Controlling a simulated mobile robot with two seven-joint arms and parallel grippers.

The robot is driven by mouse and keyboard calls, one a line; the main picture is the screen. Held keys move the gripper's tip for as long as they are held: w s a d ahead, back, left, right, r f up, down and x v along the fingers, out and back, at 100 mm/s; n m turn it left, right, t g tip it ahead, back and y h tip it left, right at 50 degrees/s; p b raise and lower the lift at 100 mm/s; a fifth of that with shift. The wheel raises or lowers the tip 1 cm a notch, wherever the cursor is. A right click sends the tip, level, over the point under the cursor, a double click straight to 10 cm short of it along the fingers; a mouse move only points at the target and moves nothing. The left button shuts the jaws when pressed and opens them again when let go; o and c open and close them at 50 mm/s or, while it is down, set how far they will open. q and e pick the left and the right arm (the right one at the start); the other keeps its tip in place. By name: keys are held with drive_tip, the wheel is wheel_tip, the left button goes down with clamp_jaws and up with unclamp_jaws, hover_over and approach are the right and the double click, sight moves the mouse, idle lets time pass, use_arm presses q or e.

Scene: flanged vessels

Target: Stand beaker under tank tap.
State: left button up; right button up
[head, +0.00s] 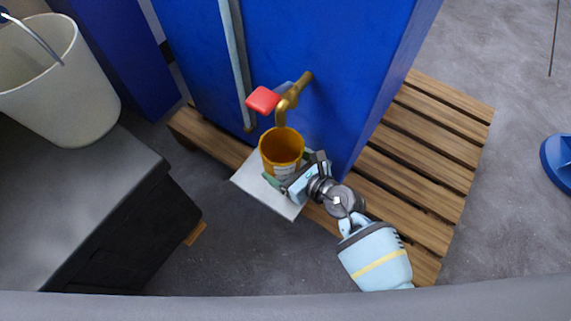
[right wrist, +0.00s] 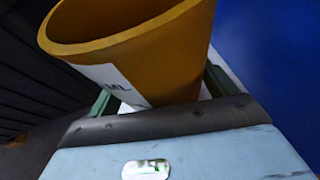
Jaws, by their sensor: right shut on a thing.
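The beaker (head: 281,152) is an orange-yellow cup with a white label, upright below the brass tap (head: 283,112) of the blue tank (head: 300,45). The tap has a red handle (head: 262,99). My right gripper (head: 284,175) is shut on the beaker from the lower right. In the right wrist view the beaker (right wrist: 150,50) stands between the green fingers. A pale plate (head: 262,194) lies below the beaker; I cannot tell whether the beaker touches it. The beaker's base is hidden. My left gripper is not in view.
The tank stands on a slatted wooden pallet (head: 420,150). A dark bench (head: 80,200) with a cream bucket (head: 65,95) stands at the left. A sight tube (head: 236,60) runs down the tank's front. A blue object (head: 557,160) is at the right edge.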

drive_tip(key=shift+f, duration=0.2)
drive_tip(key=o, duration=0.9)
drive_tip(key=shift+o, duration=0.2)
drive_tip(key=shift+r, duration=0.25)
drive_tip(key=shift+s+d+r, duration=0.15)
drive_tip(key=shift+s+d, duration=0.1)
drive_tip(key=p+v, duration=0.4)
drive_tip(key=v, duration=0.7)
